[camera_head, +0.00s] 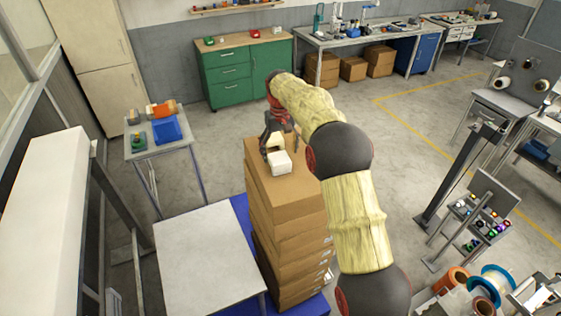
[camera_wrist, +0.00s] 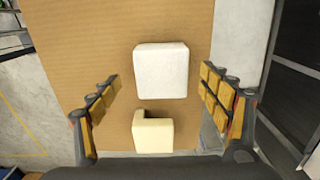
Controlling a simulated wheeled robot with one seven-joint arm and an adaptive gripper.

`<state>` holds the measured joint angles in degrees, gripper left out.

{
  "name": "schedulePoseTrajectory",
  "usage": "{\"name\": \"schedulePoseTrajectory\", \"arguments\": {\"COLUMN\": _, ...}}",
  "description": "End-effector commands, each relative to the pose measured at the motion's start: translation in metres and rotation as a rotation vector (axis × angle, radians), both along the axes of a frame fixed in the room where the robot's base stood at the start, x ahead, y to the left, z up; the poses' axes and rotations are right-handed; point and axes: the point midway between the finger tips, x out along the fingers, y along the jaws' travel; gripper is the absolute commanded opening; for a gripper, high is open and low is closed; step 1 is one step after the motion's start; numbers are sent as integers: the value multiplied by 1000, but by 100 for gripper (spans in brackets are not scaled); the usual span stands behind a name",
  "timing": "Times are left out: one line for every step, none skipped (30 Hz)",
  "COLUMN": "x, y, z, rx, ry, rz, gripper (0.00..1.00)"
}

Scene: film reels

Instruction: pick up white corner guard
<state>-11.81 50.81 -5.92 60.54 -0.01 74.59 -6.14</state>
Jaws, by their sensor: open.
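The white corner guard (camera_wrist: 161,71) is a small white block shape with rounded edges. It lies on top of a stack of cardboard boxes (camera_head: 285,235), and it also shows in the head view (camera_head: 280,163). A cream corner piece (camera_wrist: 153,132) with an L-shaped notch lies close beside it, and partly shows in the head view (camera_head: 275,141). My gripper (camera_wrist: 160,100) is open above the box top, with its yellow-padded fingers apart on either side of the two pieces. Neither finger appears to touch them. The gripper in the head view (camera_head: 279,139) is at the far side of the white piece.
A bare grey table (camera_head: 207,258) stands left of the stack. A small table (camera_head: 160,140) with a blue bin (camera_head: 167,130) is behind it. The stack stands on a blue pallet (camera_head: 315,306). A green cabinet (camera_head: 228,72) is farther back. Open floor lies right of my arm.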

Motion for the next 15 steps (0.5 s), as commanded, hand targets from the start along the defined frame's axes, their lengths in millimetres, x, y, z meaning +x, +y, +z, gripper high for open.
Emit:
{"name": "schedulePoseTrajectory", "arguments": {"x": -1, "y": 0, "z": -4, "rx": -1, "ry": 3, "rz": 0, "gripper": 78}}
{"name": "schedulePoseTrajectory", "arguments": {"x": -2, "y": 1, "z": -8, "rx": -1, "ry": 3, "rz": 0, "gripper": 78}}
{"name": "schedulePoseTrajectory", "arguments": {"x": -3, "y": 1, "z": -14, "rx": -1, "ry": 5, "rz": 0, "gripper": 78}}
{"name": "schedulePoseTrajectory", "arguments": {"x": -3, "y": 1, "z": -18, "rx": -1, "ry": 4, "rz": 0, "gripper": 78}}
{"name": "schedulePoseTrajectory", "arguments": {"x": -4, "y": 1, "z": -22, "rx": -1, "ry": 4, "rz": 0, "gripper": 78}}
{"name": "schedulePoseTrajectory", "arguments": {"x": -3, "y": 1, "z": -28, "rx": -1, "ry": 3, "rz": 0, "gripper": 78}}
{"name": "schedulePoseTrajectory", "arguments": {"x": -3, "y": 1, "z": -32, "rx": -1, "ry": 3, "rz": 0, "gripper": 78}}
{"name": "schedulePoseTrajectory", "arguments": {"x": -3, "y": 1, "z": -36, "rx": -1, "ry": 1, "rz": -1, "gripper": 78}}
{"name": "schedulePoseTrajectory", "arguments": {"x": -3, "y": 1, "z": -39, "rx": -1, "ry": 0, "rz": -1, "gripper": 78}}
{"name": "schedulePoseTrajectory", "arguments": {"x": -3, "y": 1, "z": -42, "rx": -1, "ry": 0, "rz": -1, "gripper": 78}}
{"name": "schedulePoseTrajectory", "arguments": {"x": -3, "y": 1, "z": -44, "rx": -1, "ry": 0, "rz": -1, "gripper": 78}}
{"name": "schedulePoseTrajectory", "arguments": {"x": -3, "y": 1, "z": -45, "rx": -1, "ry": 0, "rz": -1, "gripper": 78}}
{"name": "schedulePoseTrajectory", "arguments": {"x": -3, "y": 1, "z": -46, "rx": -1, "ry": -1, "rz": -1, "gripper": 78}}
{"name": "schedulePoseTrajectory", "arguments": {"x": -3, "y": 1, "z": -46, "rx": -2, "ry": -2, "rz": -1, "gripper": 78}}
{"name": "schedulePoseTrajectory", "arguments": {"x": -3, "y": 1, "z": -47, "rx": -1, "ry": -3, "rz": -1, "gripper": 78}}
